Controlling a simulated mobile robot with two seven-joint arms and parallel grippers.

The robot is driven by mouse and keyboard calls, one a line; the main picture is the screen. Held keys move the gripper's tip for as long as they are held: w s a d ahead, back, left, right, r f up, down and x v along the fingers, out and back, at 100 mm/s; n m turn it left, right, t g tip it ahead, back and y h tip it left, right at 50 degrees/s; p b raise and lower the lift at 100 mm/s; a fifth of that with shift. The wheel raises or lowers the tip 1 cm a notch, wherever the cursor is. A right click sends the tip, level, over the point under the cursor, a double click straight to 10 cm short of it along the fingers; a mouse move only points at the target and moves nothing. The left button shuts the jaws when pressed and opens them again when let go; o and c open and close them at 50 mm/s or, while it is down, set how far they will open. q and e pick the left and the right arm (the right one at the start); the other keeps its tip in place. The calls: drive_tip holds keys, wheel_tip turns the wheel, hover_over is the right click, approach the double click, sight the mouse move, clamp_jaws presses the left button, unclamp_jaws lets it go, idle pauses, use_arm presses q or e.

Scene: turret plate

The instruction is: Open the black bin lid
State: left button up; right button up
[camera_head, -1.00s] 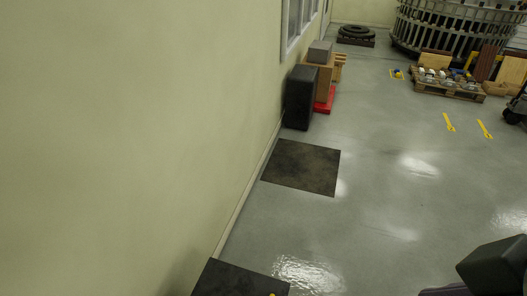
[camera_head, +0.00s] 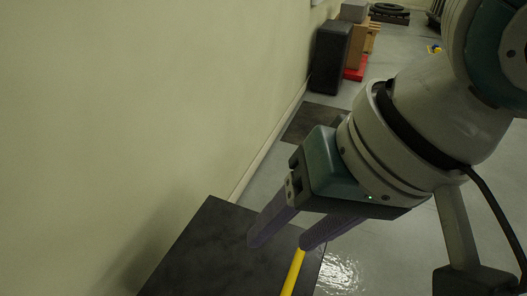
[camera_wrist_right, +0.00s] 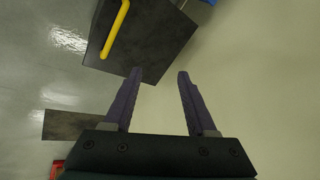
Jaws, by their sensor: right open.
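The black bin's dark square lid (camera_head: 205,250) fills the bottom of the head view, close to the wall, and looks closed. A yellow handle (camera_head: 292,273) is at its right side. In the right wrist view the lid (camera_wrist_right: 157,38) is at the top, with the handle (camera_wrist_right: 115,32) to its left. My right gripper (camera_head: 279,244) is open and empty, with its two purple fingers pointing toward the lid. In the right wrist view the fingertips (camera_wrist_right: 160,72) are near the lid's edge, and the handle is outside them. I cannot tell their exact height. My left gripper is not in view.
A pale wall (camera_head: 130,100) runs along the left. A dark floor mat (camera_head: 300,123) lies beyond the bin, partly hidden by my right arm. Farther back stand a black case (camera_head: 330,58) and a brown box (camera_head: 355,45). Floor shows to the right.

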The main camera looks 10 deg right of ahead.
wheel_tip(320, 180, down, 15)
drive_tip(key=w+d+m+h+b, duration=0.1)
drive_tip(key=w+d+m+b, duration=0.15)
drive_tip(key=b, duration=0.95)
drive_tip(key=m+g+h+b, duration=0.1)
drive_tip(key=m+b, duration=0.2)
drive_tip(key=b, duration=0.8)
approach(289, 288)
use_arm(q)
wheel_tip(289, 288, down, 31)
drive_tip(key=b, duration=0.4)
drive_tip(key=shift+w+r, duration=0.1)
use_arm(e)
drive_tip(key=x, duration=0.9)
drive_tip(key=shift+r, duration=0.1)
clamp_jaws()
